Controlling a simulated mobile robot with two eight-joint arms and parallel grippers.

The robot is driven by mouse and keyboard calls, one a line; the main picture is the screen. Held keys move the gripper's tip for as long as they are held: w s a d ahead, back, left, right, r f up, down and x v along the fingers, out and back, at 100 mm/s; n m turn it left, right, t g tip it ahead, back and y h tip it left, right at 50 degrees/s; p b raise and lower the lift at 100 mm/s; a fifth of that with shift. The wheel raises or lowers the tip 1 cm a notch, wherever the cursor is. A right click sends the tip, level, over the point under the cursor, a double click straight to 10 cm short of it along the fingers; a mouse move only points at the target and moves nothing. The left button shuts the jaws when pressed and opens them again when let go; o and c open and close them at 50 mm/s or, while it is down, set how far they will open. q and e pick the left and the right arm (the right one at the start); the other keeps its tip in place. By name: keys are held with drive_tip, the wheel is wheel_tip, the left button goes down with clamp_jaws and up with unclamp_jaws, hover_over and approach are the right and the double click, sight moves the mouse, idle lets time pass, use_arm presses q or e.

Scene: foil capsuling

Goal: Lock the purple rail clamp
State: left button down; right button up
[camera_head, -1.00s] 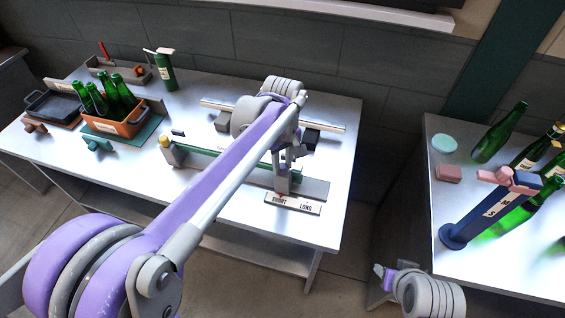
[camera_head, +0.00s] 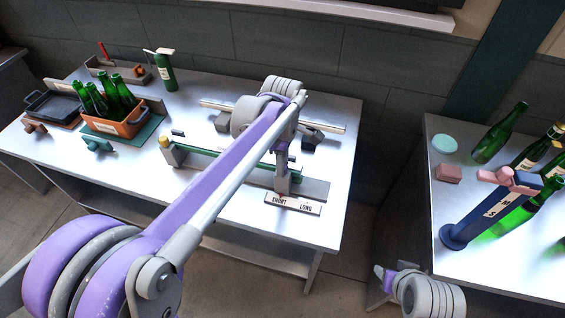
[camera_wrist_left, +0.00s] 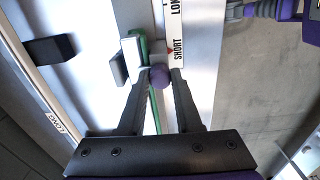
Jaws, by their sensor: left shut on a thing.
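The purple rail clamp shows as a round purple knob (camera_wrist_left: 160,76) in the left wrist view, between my left fingertips, beside the SHORT end of the scale plate (camera_wrist_left: 175,40). My left gripper (camera_head: 283,184) points down at the rail fixture in the head view, and in the left wrist view its two fingers (camera_wrist_left: 162,80) are shut on the knob. In the head view my gripper and arm hide most of the clamp. The scale plate (camera_head: 293,204) reads SHORT and LONG, with a red pointer near SHORT. My right arm's end (camera_head: 388,276) shows low at the right; its fingers are unclear.
A green bar (camera_head: 205,154) runs along the fixture. A crate (camera_head: 128,126) of green bottles stands on the left of the table. A second table (camera_head: 470,262) at the right holds bottles and a dark blue stand (camera_head: 478,217). Floor lies between the tables.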

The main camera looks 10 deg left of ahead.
idle(0.5)
use_arm(q)
drive_tip(key=c, duration=0.6)
unclamp_jaws()
drive_tip(key=shift+r, duration=0.1)
wheel_tip(320, 180, up, 11)
drive_tip(key=shift+p, duration=0.35)
